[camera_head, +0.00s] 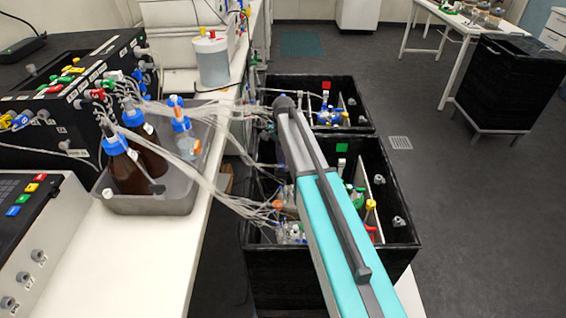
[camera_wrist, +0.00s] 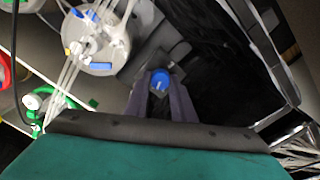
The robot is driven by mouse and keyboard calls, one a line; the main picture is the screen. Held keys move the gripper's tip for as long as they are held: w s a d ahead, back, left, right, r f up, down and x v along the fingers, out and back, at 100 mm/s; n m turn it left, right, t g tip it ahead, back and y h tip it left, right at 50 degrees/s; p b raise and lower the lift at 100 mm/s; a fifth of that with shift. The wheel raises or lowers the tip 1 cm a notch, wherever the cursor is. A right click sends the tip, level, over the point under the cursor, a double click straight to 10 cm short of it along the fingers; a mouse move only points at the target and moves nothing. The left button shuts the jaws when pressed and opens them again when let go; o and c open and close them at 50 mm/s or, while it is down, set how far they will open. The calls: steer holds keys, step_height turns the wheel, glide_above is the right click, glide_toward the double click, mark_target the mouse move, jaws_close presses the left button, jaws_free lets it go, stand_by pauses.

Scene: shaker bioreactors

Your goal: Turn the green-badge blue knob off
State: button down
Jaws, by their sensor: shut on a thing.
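In the wrist view, my gripper (camera_wrist: 160,93) has its two dark fingers shut on a blue knob (camera_wrist: 160,78), whose round blue cap shows between the fingertips. A small pale mark crosses the cap. My gripper and the held knob are hidden there behind the arm.
The farther black box has a red badge (camera_head: 326,86). A round metal vessel lid (camera_wrist: 95,45) with tubing lies left of my fingers. Tubes run from the bench to both boxes. A grey tray (camera_head: 150,203) holds brown bottles.

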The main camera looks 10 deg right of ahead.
steer(key=shift+m, duration=2.2)
steer(key=c, duration=1.5)
jaws_free()
steer(key=shift+r, duration=0.2)
steer(key=shift+r+b, duration=1)
steer(key=shift+r, duration=5.7)
steer(key=shift+s, duration=0.1)
